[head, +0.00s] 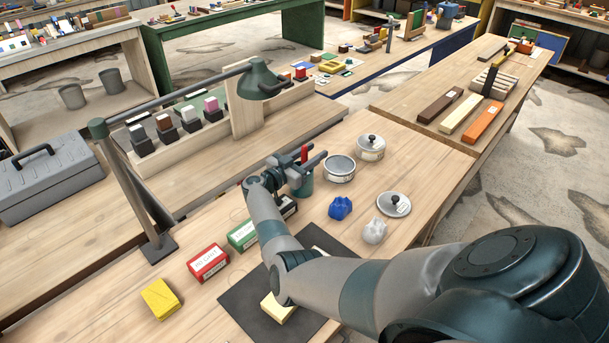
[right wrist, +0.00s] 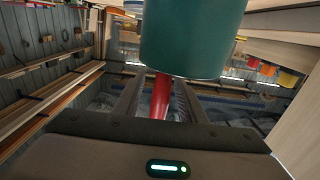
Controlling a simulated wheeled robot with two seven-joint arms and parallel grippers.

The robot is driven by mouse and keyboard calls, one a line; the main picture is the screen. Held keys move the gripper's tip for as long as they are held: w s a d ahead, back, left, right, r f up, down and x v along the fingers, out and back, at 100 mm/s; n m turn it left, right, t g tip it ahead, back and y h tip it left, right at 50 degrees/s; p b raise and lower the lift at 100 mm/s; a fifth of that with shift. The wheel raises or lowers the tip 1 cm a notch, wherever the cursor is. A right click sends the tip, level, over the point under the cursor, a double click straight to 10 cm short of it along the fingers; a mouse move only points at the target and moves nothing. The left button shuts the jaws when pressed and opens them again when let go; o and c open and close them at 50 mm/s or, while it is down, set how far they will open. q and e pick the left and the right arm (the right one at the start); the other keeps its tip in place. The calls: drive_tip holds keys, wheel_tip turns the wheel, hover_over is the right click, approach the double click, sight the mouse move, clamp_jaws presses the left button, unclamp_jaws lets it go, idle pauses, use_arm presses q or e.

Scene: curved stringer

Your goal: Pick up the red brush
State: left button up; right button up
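The red brush (head: 304,154) stands upright in a teal cup (head: 303,186) on the wooden table; only its red handle shows above the rim. My right gripper (head: 306,161) is at the brush, just above the cup. In the right wrist view, the red handle (right wrist: 160,97) lies between the two fingers (right wrist: 158,100), with gaps on its sides, so the gripper looks open around it. The teal cup (right wrist: 193,38) fills the top middle of that view. The brush's lower part is hidden in the cup. My left gripper is not in view.
A metal pot (head: 339,169) and a lidded pot (head: 371,147) stand right of the cup. Blue (head: 340,208) and white (head: 375,231) lumps lie in front. Green (head: 243,235) and red (head: 208,263) boxes lie at left. A green lamp (head: 260,82) overhangs behind.

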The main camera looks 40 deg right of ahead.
idle(0.3)
clamp_jaws()
drive_tip(key=shift+r, duration=0.15)
